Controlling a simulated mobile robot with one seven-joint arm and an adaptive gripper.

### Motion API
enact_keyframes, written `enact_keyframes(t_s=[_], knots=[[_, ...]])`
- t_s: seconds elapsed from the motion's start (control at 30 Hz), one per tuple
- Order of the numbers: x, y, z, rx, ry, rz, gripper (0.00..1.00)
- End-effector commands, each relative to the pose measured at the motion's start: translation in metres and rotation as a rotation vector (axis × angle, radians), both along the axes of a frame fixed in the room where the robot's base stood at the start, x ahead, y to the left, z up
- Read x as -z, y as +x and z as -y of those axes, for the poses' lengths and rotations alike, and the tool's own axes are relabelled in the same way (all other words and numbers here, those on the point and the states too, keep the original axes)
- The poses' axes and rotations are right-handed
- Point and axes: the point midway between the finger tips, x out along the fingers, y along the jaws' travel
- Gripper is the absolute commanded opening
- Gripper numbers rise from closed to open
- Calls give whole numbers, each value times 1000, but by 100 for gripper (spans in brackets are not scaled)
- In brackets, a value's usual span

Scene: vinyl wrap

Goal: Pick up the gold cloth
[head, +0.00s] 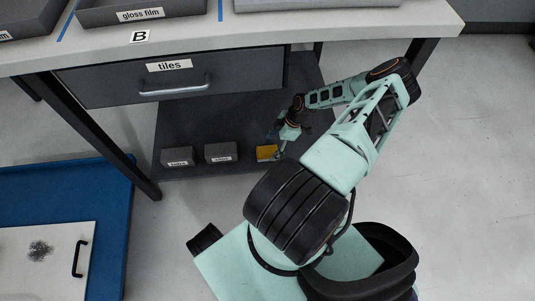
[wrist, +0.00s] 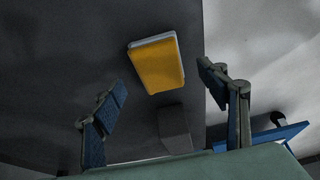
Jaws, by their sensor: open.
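The gold cloth (head: 266,153) is a small folded yellow-gold block on the dark lower shelf under the table, near the shelf's front edge. In the wrist view the gold cloth (wrist: 157,65) lies beyond the fingertips, roughly between them, with a pale grey layer along its upper and right edges. My gripper (wrist: 162,90) is open and empty, its two blue-padded fingers spread apart. In the head view my gripper (head: 280,150) is at the cloth's right side, small and partly hidden by my arm. I cannot tell whether it touches the cloth.
Two grey labelled blocks, one (head: 221,153) beside the cloth and one (head: 177,156) farther left, sit on the shelf (head: 205,120). A drawer marked tiles (head: 170,82) hangs above it. A black table leg (head: 130,150) stands left. A blue mat (head: 110,230) lies lower left.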

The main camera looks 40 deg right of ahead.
Motion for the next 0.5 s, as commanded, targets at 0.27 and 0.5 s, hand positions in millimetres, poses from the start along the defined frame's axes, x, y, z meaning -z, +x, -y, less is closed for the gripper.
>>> enact_keyframes(t_s=[0.27, 0.5], knots=[[35, 8, -14, 0, 1, 1, 67], [34, 8, -14, -1, 0, 0, 63]])
